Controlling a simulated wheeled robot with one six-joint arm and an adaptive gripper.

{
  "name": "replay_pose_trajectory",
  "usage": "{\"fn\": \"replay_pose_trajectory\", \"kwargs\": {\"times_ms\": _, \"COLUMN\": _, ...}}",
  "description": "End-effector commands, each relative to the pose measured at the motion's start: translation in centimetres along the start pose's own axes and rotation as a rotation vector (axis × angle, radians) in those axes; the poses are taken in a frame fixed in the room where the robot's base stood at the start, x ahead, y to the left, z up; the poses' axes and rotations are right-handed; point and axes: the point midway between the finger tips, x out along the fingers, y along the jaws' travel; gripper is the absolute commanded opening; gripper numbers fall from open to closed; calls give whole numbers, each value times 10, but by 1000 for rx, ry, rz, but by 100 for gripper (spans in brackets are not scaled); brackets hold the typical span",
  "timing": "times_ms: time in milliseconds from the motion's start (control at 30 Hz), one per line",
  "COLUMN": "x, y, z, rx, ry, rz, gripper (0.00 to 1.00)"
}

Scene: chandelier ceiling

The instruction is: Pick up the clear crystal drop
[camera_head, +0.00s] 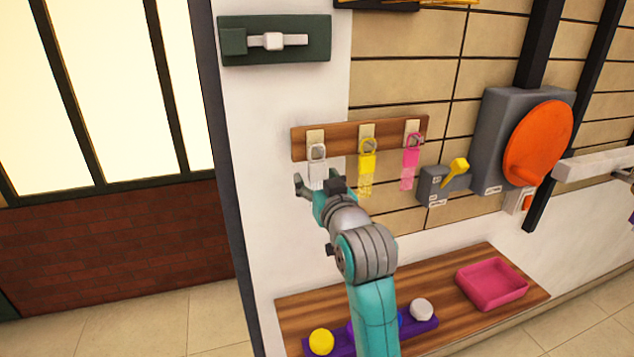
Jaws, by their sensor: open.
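The clear crystal drop (317,168) hangs from the leftmost hook of a wooden rack (342,138) on the wall and looks whitish grey. My gripper (309,186) is open just below and in front of it, at the drop's lower end. The gripper hides the lower part of the drop, and I cannot tell whether they touch. A yellow drop (366,168) hangs from the middle hook and a pink drop (410,166) from the right hook.
A grey box with a yellow lever (455,172) is right of the rack, beside a grey unit with an orange disc (538,143). Below, a wooden shelf (450,290) bears a pink tray (491,284) and a purple strip with knobs, partly behind my arm. A dark green latch plate (275,56) is above.

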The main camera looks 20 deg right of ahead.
Motion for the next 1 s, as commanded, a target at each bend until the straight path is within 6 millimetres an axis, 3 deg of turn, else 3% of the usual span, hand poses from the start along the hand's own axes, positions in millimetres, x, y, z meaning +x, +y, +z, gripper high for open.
{"fn": "replay_pose_trajectory", "kwargs": {"times_ms": 333, "x": 7, "y": 0, "z": 0, "rx": 0, "ry": 1, "rz": 0, "gripper": 64}}
{"fn": "replay_pose_trajectory", "kwargs": {"times_ms": 600, "x": 7, "y": 0, "z": 0, "rx": 0, "ry": 1, "rz": 0, "gripper": 0}}
{"fn": "replay_pose_trajectory", "kwargs": {"times_ms": 1000, "x": 8, "y": 0, "z": -2, "rx": 0, "ry": 2, "rz": 0, "gripper": 0}}
